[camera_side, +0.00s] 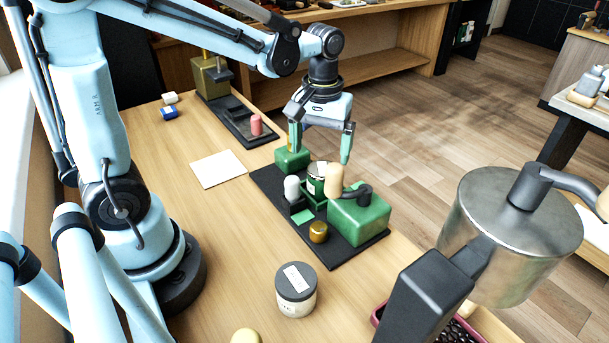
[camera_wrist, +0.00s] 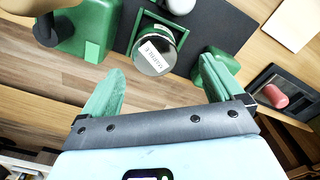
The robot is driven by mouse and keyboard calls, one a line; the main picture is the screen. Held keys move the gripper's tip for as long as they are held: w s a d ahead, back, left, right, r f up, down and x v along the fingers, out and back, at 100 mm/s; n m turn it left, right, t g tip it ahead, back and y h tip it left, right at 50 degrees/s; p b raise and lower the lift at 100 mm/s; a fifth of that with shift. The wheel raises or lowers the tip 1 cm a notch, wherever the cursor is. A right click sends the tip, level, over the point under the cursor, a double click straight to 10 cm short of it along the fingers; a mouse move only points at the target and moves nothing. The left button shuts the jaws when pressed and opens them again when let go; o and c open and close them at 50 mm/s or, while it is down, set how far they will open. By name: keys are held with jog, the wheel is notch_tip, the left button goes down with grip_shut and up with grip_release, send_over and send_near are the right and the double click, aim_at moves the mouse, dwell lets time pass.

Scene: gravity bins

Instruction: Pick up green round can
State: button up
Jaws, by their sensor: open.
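The green round can (camera_side: 316,178) stands upright on a black mat (camera_side: 345,252), in a green frame between two green blocks. It has a pale, labelled top. In the wrist view the can (camera_wrist: 155,52) shows from above, just beyond the fingertips and roughly between them. My gripper (camera_side: 322,146) has green fingers, spread apart and empty, above the can. In the wrist view my gripper (camera_wrist: 160,75) also shows open, with a finger on each side and nothing between them.
A green block (camera_side: 292,158) stands left of the can, and a larger green block (camera_side: 358,217) with a tan knob stands to the right. A white-topped piece (camera_side: 292,188) and a brass cup (camera_side: 318,232) are close by. A dark-lidded jar (camera_side: 296,290) stands nearer the camera.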

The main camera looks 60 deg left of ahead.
aim_at(323, 168)
jog(key=shift+w+d+f, duration=0.1)
jog(key=shift+d+f, duration=0.1)
jog(key=shift+f, duration=1.6)
jog(key=shift+d+f, duration=0.15)
jog(key=shift+f, duration=1.6)
jog(key=c, duration=1.7)
notch_tip(323, 168, up, 10)
jog(key=shift+f, duration=0.1)
jog(key=shift+r+m, duration=0.3)
jog(key=shift+r, duration=0.05)
jog(key=r+m, duration=0.1)
jog(key=m, duration=0.1)
jog(key=s+r+m, duration=0.1)
jog(key=r+m, duration=0.1)
jog(key=d+r+m, duration=0.1)
jog(key=m, duration=0.1)
jog(key=shift+s+r, duration=0.4)
